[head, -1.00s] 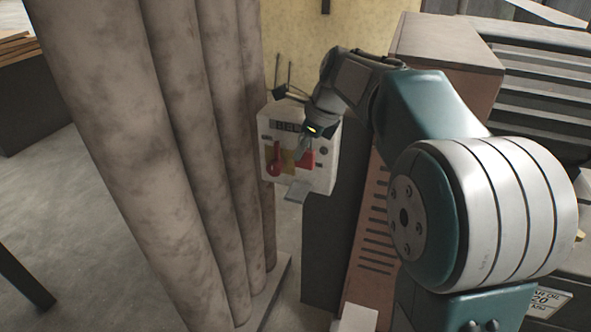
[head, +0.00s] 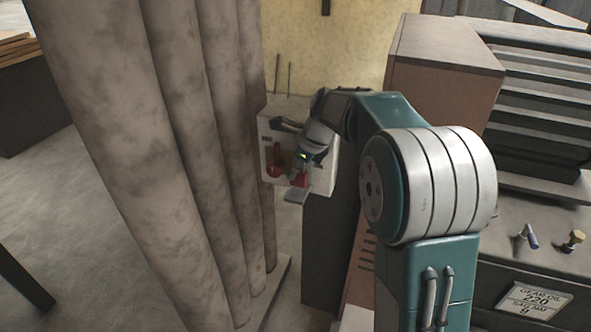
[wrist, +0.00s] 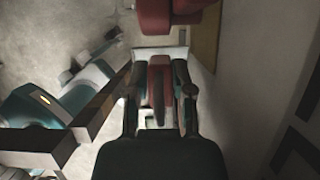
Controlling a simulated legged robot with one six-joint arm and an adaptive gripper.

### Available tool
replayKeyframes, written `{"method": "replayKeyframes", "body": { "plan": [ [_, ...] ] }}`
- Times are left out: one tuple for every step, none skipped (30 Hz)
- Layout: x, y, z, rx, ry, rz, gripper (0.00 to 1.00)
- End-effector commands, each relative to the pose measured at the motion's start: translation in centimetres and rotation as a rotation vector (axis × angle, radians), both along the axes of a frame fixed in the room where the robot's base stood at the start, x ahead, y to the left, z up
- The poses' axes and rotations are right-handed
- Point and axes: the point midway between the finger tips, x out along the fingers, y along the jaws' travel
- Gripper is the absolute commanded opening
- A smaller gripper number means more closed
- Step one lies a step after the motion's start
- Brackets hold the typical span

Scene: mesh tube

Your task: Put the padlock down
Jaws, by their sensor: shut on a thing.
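The red padlock (head: 299,180) is in my gripper (head: 301,170), in front of the lower part of a pale switch box (head: 322,175). In the wrist view the padlock shows as a dark red piece (wrist: 160,78) between the two fingers of my gripper (wrist: 160,88). I cannot tell whether the padlock touches the ledge. My wrist hides part of the padlock and box.
A red lever (head: 272,160) is on the box front, left of the padlock. Thick grey columns (head: 190,140) stand close to the left. A brown cabinet (head: 440,60) stands to the right. Open floor (head: 60,200) lies left of the columns.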

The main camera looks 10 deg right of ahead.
Motion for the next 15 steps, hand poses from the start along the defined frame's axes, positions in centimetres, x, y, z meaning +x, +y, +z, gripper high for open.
{"method": "replayKeyframes", "body": {
  "plan": [
    [0.0,0.0,-0.2,0.001,0.001,-0.001,0.00],
    [0.0,0.0,-0.3,0.001,0.001,-0.001,0.00],
    [0.0,0.0,-0.4,0.001,0.001,-0.001,0.00],
    [0.0,0.0,-0.4,0.001,0.001,-0.001,0.00],
    [0.0,0.0,-0.5,0.001,0.001,-0.001,0.00],
    [0.0,0.0,-0.6,0.001,0.001,-0.001,0.00],
    [0.0,0.0,-0.7,0.001,0.001,-0.001,0.00],
    [0.0,0.0,-0.8,0.001,0.001,-0.001,0.00],
    [0.0,0.0,-0.9,0.001,0.001,-0.001,0.00],
    [0.0,0.0,-1.0,0.000,0.002,-0.001,0.00],
    [0.0,0.0,-1.1,0.000,0.002,0.000,0.00],
    [0.0,0.0,-1.2,0.000,0.002,0.000,0.00],
    [0.0,0.0,-1.3,0.000,0.002,0.000,0.00],
    [0.0,0.0,-1.3,0.000,0.002,0.000,0.00],
    [0.0,0.0,-1.3,0.000,0.004,0.000,0.35]
  ]
}}
